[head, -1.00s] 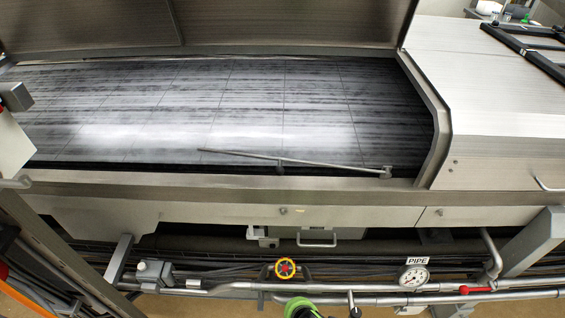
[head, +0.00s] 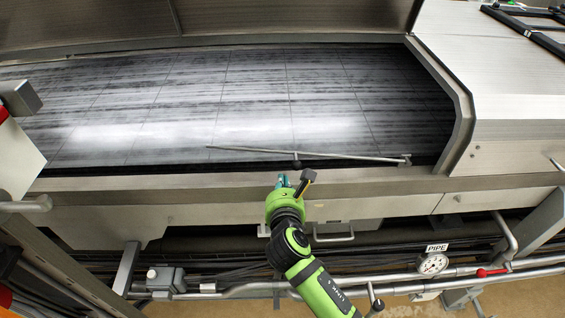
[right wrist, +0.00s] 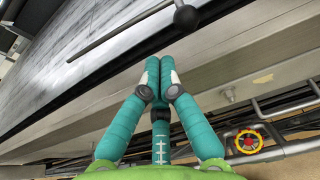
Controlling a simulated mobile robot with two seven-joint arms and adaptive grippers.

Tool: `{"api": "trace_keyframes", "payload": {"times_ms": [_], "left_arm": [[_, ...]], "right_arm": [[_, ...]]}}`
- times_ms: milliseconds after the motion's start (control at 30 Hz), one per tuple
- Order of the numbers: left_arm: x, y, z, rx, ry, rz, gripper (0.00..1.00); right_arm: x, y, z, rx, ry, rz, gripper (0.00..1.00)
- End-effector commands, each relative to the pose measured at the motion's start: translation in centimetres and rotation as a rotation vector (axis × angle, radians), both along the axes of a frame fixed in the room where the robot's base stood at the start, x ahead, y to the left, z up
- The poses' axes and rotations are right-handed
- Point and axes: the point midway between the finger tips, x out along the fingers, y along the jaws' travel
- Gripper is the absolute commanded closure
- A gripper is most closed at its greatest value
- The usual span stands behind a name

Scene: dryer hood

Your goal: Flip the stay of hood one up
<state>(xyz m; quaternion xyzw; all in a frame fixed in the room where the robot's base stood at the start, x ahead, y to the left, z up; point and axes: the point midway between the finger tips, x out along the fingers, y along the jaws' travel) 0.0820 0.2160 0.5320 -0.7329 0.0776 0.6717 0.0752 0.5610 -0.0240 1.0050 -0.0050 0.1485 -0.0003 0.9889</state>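The stay (head: 345,155) is a thin grey rod lying low along the front edge of the dryer opening. Its right end meets a small bracket (head: 405,160), and a dark knob (head: 297,159) sits partway along it. In the right wrist view the rod (right wrist: 120,33) and its black knob (right wrist: 187,18) show beyond the fingertips. The raised hood (head: 290,18) stands open behind. My right gripper (head: 284,181) is in front of the front rail, apart from the stay. In the right wrist view its teal fingers (right wrist: 159,72) are together with nothing between them. My left gripper is out of view.
The metal front rail (head: 130,186) runs between my right gripper and the stay. A steel housing (head: 515,110) closes off the right. Pipes with a gauge (head: 432,264) and a yellow-red valve wheel (right wrist: 249,141) run below. The dark dryer bed (head: 230,100) is clear.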

Motion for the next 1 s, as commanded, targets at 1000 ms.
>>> {"api": "trace_keyframes", "payload": {"times_ms": [1000], "left_arm": [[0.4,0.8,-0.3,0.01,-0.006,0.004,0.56]], "right_arm": [[9.1,0.0,-2.9,0.004,0.002,-0.002,1.0]]}}
